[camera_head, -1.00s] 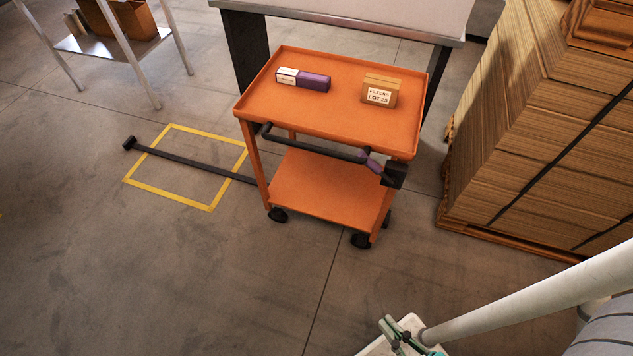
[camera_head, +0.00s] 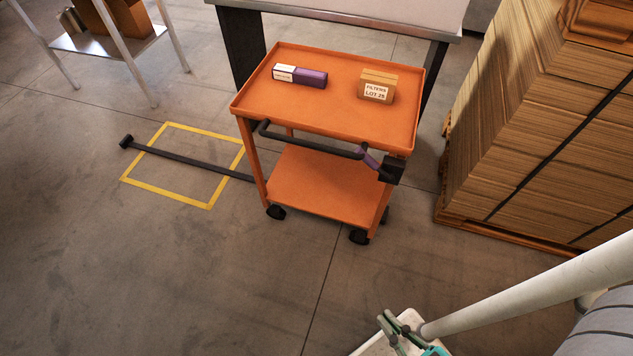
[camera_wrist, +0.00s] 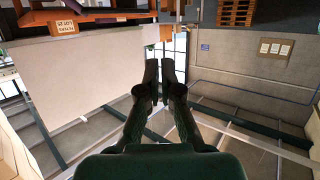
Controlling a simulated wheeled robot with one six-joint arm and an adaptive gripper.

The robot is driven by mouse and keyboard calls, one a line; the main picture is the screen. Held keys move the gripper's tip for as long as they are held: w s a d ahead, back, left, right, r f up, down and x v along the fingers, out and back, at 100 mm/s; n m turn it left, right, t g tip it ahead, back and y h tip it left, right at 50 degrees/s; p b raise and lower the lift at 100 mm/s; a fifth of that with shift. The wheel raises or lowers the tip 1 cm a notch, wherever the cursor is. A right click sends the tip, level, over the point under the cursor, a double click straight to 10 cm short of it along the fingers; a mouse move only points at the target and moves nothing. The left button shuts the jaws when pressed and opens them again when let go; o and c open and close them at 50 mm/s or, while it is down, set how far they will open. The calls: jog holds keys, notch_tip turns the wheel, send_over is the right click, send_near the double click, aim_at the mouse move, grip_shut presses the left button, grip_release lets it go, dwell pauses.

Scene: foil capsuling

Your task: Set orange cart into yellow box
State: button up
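The orange cart (camera_head: 330,120) stands upright on its wheels in the middle of the head view. Its dark push handle (camera_head: 310,142) runs along the near side, with a purple part (camera_head: 366,158) at its right. The yellow box (camera_head: 165,194) is an outline on the floor, left of the cart and apart from it. My gripper (camera_head: 388,326) is low in the head view, nearer than the cart and not touching it. In the wrist view my gripper's fingers (camera_wrist: 160,72) are close together with nothing seen between them. The cart's edge shows upside down at top left there.
A purple-and-white box (camera_head: 300,76) and a filters carton (camera_head: 377,86) lie on the cart's top. A black bar (camera_head: 190,160) crosses the yellow outline. A table (camera_head: 340,12) stands behind the cart; stacked cardboard (camera_head: 530,130) stands right. Floor at front left is clear.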

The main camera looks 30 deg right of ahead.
jog(key=o, duration=0.4)
jog(key=shift+w+f, duration=0.15)
jog(key=shift+o, duration=1.3)
jog(key=w+f+n, duration=0.4)
jog(key=w+f, duration=0.4)
jog(key=shift+w+d, duration=0.2)
jog(key=shift+w, duration=0.05)
jog(key=n+h, duration=0.7)
jog(key=h, duration=0.1)
send_near(311, 145)
jog(key=shift+g, duration=0.4)
jog(key=x, duration=1.1)
jog(key=shift+a, duration=0.1)
grip_shut()
